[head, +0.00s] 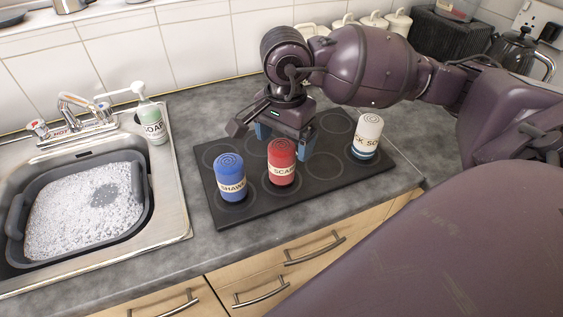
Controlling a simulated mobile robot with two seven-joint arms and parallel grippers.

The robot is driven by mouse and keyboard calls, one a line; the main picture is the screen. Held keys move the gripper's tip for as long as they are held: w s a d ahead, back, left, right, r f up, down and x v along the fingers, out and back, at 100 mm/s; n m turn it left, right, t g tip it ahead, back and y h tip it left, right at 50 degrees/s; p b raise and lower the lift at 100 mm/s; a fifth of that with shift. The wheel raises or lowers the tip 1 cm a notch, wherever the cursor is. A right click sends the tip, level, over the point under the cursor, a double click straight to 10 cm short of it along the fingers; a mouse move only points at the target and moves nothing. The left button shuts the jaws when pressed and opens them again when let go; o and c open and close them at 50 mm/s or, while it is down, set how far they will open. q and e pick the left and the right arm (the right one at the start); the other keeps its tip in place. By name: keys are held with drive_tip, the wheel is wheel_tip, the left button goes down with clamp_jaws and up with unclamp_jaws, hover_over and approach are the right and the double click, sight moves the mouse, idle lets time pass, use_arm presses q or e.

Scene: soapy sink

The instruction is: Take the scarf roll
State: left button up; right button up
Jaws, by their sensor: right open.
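The scarf roll (281,160) is a red upright roll with a cream label, partly reading "SCAR". It stands on a black tray with round recesses (240,217), in the front row. My right gripper (283,138) points down just behind and above it, with blue fingertips apart. I cannot tell whether the fingers touch the roll; nothing shows held between them. A blue roll labelled "SHAW" (230,175) stands to the left of the red one. A white roll with a blue-green base and a label ending "CK SO" (368,133) stands to the right. My left gripper is not in view.
A sink (178,205) at left holds a grey basin (146,190) of suds. A soap bottle (151,119) and tap (75,112) stand behind it. A kettle (514,52) and white canisters (397,22) are at the back right. Several tray recesses are empty.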

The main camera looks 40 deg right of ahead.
drive_tip(key=shift+w+f, duration=0.2)
drive_tip(key=shift+f, duration=1.15)
drive_tip(key=shift+w+f, duration=0.2)
drive_tip(key=shift+f, duration=1.1)
drive_tip(key=c, duration=1.1)
drive_tip(key=shift+r, duration=0.15)
wheel_tip(320, 180, up, 20)
drive_tip(key=p, duration=0.1)
